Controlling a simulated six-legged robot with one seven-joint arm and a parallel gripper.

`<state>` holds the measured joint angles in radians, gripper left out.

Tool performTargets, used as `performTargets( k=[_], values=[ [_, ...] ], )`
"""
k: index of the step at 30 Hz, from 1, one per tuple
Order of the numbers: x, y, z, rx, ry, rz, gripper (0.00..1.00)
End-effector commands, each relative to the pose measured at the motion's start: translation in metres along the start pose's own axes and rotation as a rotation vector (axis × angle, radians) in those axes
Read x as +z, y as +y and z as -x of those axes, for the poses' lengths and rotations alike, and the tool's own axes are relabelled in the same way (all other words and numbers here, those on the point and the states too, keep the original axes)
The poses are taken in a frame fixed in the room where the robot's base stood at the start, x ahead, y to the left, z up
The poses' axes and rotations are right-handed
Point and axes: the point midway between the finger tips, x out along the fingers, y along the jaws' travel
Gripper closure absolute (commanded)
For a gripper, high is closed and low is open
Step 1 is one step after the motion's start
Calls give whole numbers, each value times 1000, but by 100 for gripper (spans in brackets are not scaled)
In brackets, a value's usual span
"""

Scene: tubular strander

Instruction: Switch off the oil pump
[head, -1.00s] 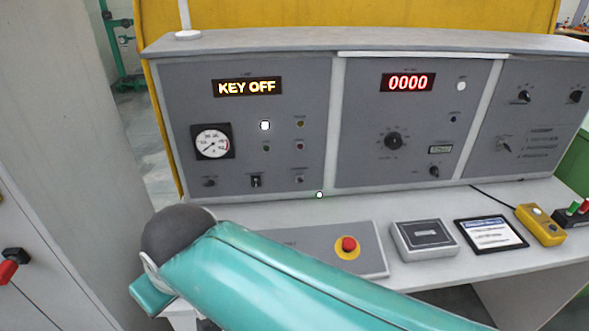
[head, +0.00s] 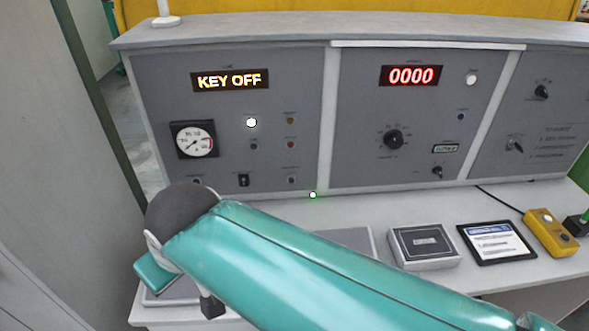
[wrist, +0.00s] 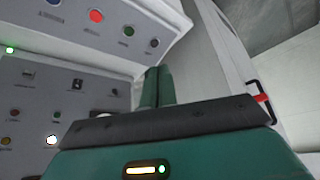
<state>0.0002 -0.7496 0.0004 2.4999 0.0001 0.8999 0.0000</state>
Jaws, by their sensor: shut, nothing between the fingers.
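The grey left panel (head: 222,145) shows a lit "KEY OFF" display (head: 231,79), a round pressure gauge (head: 194,139) and a lit white lamp (head: 251,122). Below are a black switch (head: 243,180) and a dark knob (head: 196,181). Their labels are too small to read, so I cannot tell which control is the oil pump's. In the wrist view the panel appears upside down, with the switch (wrist: 77,85) and knob (wrist: 112,92) left of my gripper (wrist: 157,72). My gripper's teal fingers are together and empty, apart from these controls. My arm hides it in the head view.
The middle panel has a red "0000" display (head: 410,76) and knobs. On the desk are a grey box (head: 424,247), a tablet (head: 496,241) and a yellow handset (head: 551,230). My arm covers much of the front desk. A red button (wrist: 96,15) shows in the wrist view.

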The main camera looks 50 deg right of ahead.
Motion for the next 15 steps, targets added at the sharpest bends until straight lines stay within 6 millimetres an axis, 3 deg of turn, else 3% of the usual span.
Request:
performTargets(
  k=[7,11,15],
  values=[
    [-3,3,0,8,-1,-9,100],
    [-17,16,-3,52,-8,-53,100],
    [-43,54,-9,133,-23,-141,100]
  ],
)
